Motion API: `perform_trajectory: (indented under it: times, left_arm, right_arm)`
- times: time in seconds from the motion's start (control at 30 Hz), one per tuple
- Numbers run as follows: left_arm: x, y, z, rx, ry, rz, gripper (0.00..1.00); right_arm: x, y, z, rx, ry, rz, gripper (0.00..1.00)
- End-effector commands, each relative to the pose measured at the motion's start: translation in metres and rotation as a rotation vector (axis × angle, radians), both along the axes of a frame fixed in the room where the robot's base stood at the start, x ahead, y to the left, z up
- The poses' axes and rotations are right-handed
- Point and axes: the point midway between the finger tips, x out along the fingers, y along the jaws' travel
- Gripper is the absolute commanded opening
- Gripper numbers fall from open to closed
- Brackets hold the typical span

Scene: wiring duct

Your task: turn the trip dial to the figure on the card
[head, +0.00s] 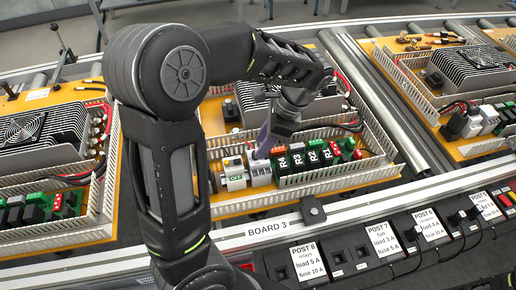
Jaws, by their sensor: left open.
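My left arm reaches over board 3 from the bottom. Its gripper (265,148) points down just above the white modules, left of the relay row, and is open with nothing seen between its fingers. A white module (235,175) with a green OFF label stands left of the fingertips, and another white module (259,175) is right below them. The trip dial cannot be made out at this size, and the gripper may cover it. Printed cards lie along the front: the POST 8 card (308,260) reads load 5 A, fuse 10 A; the POST 7 card (382,239) reads load 3 A, fuse 5 A.
Black relays R4 to R1 (313,157) on green bases stand right of the modules. Slotted duct walls (345,172) frame the board. A finned heat sink (255,100) is behind. Similar boards lie left and right on the rollers. A BOARD 3 label (267,230) is in front.

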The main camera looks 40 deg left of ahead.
Motion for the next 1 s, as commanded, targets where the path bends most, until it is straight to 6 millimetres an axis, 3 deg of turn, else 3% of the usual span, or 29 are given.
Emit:
perform_trajectory:
  times: [0.23, 0.57, 1.0]
  left_arm:
    - [-0.007, 0.01, -0.028, 0.0, 0.002, -0.001, 0.4]
    - [-0.008, 0.011, -0.032, -0.001, -0.001, 0.0, 0.4]
    - [-0.007, 0.011, -0.032, -0.001, -0.002, 0.0, 0.04]
  right_arm:
    - [0.0, 0.0, 0.001, 0.0, 0.0, 0.0, 0.0]
    - [0.0, 0.0, 0.001, 0.0, 0.0, 0.0, 0.0]
    - [0.0, 0.0, 0.001, 0.0, 0.0, 0.0, 0.0]
